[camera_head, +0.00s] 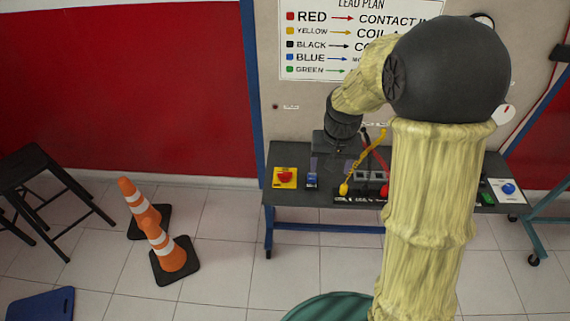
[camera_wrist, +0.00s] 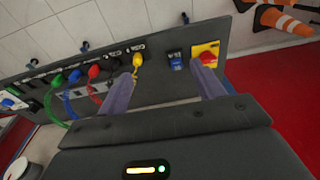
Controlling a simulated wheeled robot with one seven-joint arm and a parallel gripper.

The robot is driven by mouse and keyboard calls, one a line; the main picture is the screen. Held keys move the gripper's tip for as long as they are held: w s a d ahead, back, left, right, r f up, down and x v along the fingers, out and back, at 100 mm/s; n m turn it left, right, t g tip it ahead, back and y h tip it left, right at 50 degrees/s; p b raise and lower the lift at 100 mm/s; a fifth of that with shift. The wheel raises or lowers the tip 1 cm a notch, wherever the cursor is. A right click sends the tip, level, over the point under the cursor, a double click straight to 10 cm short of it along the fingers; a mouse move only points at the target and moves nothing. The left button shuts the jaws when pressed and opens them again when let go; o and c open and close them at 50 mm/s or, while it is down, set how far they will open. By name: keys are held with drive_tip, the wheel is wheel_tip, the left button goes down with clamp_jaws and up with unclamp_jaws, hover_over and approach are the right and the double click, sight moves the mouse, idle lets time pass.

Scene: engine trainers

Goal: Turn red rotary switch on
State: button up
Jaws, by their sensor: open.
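The red rotary switch (camera_head: 285,176) sits on a yellow plate at the left end of the dark bench shelf. It also shows in the wrist view (camera_wrist: 208,58), close to the tip of the right-hand finger, which partly overlaps its lower side. I cannot tell whether they touch, or which position the knob is in. My gripper (camera_wrist: 170,80) is open, its two purple-grey fingers wide apart with nothing between them. In the head view my gripper hangs over the shelf, to the right of the switch, and its fingers are hard to make out.
A blue switch (camera_head: 311,180) stands just right of the red one. A yellow plug with its lead (camera_wrist: 137,60) is near the left-hand finger. Red, blue and green leads lie further along. Traffic cones (camera_head: 167,250) stand on the floor left of the bench (camera_head: 330,214).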

drive_tip(key=w+a+r+p, duration=0.1)
drive_tip(key=w+a+p, duration=0.2)
drive_tip(key=w+a, duration=0.5)
drive_tip(key=g+p, duration=0.1)
drive_tip(key=p, duration=0.1)
hover_over(285, 173)
drive_tip(key=shift+w+f, duration=0.1)
drive_tip(key=shift+f, duration=0.35)
wheel_tip(285, 173, down, 17)
drive_tip(key=p, duration=0.5)
drive_tip(key=shift+f+p, duration=0.2)
drive_tip(key=shift+p, duration=0.15)
drive_tip(key=c, duration=1)
